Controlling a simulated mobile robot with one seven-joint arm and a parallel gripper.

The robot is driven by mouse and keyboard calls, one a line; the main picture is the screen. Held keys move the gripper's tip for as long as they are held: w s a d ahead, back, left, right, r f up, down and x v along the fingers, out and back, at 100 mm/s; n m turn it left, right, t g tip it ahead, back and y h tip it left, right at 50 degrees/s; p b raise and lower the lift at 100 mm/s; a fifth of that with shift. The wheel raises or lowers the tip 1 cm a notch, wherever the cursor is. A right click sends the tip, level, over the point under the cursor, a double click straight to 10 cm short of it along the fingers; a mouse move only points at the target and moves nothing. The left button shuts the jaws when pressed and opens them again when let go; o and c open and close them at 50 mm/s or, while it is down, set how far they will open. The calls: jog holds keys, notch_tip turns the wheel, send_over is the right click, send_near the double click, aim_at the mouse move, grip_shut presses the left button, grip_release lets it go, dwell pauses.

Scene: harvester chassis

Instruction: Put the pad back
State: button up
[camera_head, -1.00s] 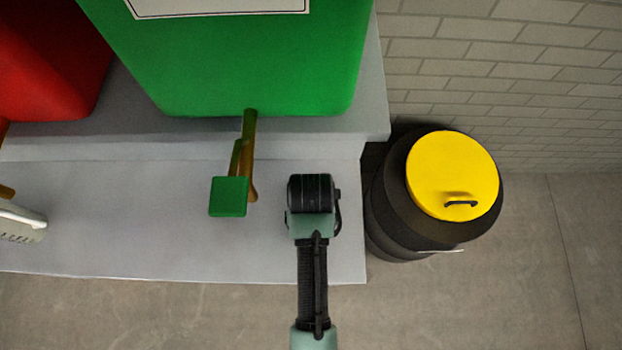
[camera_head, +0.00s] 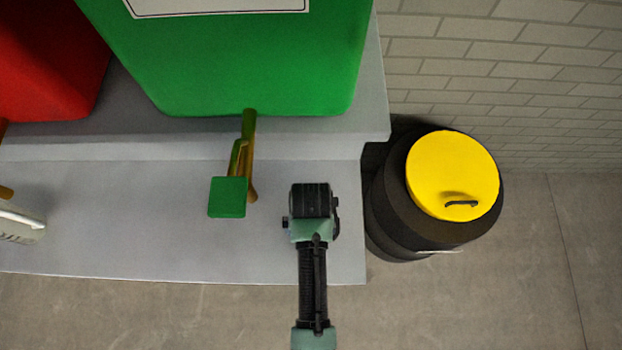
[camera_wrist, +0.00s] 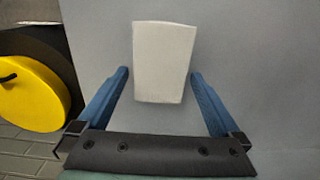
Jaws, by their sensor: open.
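A pale grey-white block (camera_wrist: 163,50), which looks like the pad, lies on the grey surface in the wrist view. My gripper (camera_wrist: 159,74) is open, with its two blue fingers apart on either side of the block's near part. Gaps show between each finger and the block, so it is not held. The height of the fingertips above the surface is hard to tell. In the head view my wrist is over the lower grey ledge (camera_head: 120,240), and it hides the fingers and the block.
A green container (camera_head: 250,70) with a brown tap and green square lever (camera_head: 228,197) stands left of my wrist. A red container (camera_head: 45,60) is further left, above a white handled item (camera_head: 18,225). A black drum with a yellow lid (camera_head: 452,175) stands to the right.

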notch_tip(320, 180, up, 12)
jog(key=shift+r+p, duration=0.15)
jog(key=shift+p, duration=0.15)
dwell(0.7)
